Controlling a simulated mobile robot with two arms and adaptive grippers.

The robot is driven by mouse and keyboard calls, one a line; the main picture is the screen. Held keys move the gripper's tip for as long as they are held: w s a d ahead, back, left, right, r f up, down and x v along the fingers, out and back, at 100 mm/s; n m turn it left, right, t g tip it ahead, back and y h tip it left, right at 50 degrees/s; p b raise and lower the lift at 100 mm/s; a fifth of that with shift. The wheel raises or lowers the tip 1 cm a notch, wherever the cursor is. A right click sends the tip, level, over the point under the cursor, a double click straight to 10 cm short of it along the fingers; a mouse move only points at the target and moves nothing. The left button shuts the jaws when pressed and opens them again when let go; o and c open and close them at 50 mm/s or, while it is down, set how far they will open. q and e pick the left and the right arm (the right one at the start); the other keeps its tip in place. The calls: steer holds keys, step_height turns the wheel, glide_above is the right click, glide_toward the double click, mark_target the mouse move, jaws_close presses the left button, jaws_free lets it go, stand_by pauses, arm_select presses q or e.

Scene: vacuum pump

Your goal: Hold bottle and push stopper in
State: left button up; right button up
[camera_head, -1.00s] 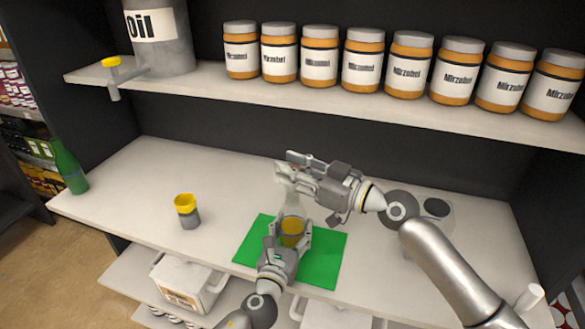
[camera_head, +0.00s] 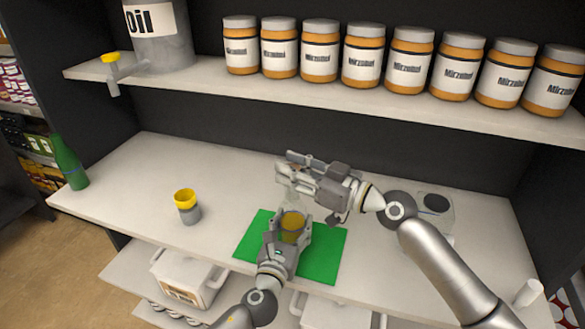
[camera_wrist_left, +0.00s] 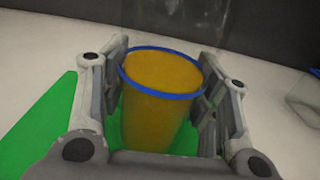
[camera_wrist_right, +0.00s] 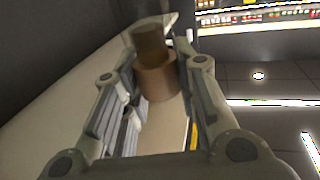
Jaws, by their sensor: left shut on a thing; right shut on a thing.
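The bottle (camera_wrist_left: 160,95) is clear, with amber liquid and a blue ring at the liquid's top. It stands upright on the green mat (camera_head: 325,262). My left gripper (camera_head: 291,232) is shut around its lower part from the front. The bottle's upper part is faint in the left wrist view and mostly hidden behind my right gripper in the head view. My right gripper (camera_head: 285,172) is above the bottle, shut on the stopper (camera_wrist_right: 157,75), a brown stepped piece between its fingers. I cannot tell whether the stopper touches the bottle's mouth.
A grey cup with a yellow rim (camera_head: 187,207) and a green bottle (camera_head: 70,163) stand at the left of the table. A grey device (camera_head: 435,208) is partly hidden behind my right arm. The shelf above (camera_head: 300,92) carries several jars and an oil container (camera_head: 165,45).

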steer(key=shift+f, duration=0.55)
stand_by(0.4)
steer(key=o, duration=0.8)
steer(key=shift+o, duration=0.2)
steer(key=shift+d, duration=0.1)
steer(key=v, duration=1.2)
steer(key=shift+f, duration=0.1)
arm_select(q)
steer(key=o, duration=1.3)
